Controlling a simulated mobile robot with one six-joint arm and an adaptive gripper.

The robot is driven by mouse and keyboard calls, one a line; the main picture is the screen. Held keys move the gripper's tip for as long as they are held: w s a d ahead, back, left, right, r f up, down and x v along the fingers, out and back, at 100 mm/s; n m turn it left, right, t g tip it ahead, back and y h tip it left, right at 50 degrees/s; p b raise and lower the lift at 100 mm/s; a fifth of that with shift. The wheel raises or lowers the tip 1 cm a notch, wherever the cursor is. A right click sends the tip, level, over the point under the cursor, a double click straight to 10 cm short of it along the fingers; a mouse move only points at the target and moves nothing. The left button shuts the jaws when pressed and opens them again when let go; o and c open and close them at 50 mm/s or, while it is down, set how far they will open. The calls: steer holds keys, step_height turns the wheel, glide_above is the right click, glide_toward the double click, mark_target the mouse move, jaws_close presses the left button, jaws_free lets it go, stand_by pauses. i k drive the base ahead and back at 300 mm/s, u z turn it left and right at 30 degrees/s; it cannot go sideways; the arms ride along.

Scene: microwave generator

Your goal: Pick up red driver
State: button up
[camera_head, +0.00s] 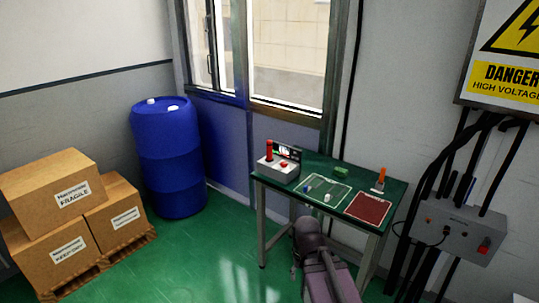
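A slim orange-red upright piece (381,175) stands on a small pale base at the back right of the green-topped table (312,163). It looks like a driver handle. A second upright piece, darker red (269,150), stands on the grey box (278,169) at the table's left end. I cannot tell for sure which is the red driver. Part of my arm shows at the table's front edge, below both pieces and apart from them. I cannot make out my gripper's fingers.
A dark red mat (368,208) lies at the table's front right. A white-outlined area (322,186) beside it holds small blue and white pieces. A green block (341,170) lies behind. A blue barrel (168,155), cardboard boxes (58,190) and a cabled wall box (455,228) stand around.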

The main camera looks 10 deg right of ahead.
mark_target(268, 158)
steer(key=u, duration=0.15)
steer(key=k, duration=0.65)
steer(key=u, duration=0.55)
steer(key=k, duration=0.7)
steer(key=u, duration=0.7)
steer(key=i, duration=2.9)
steer(key=z, duration=0.45)
steer(key=i, duration=0.7)
steer(key=z, duration=0.35)
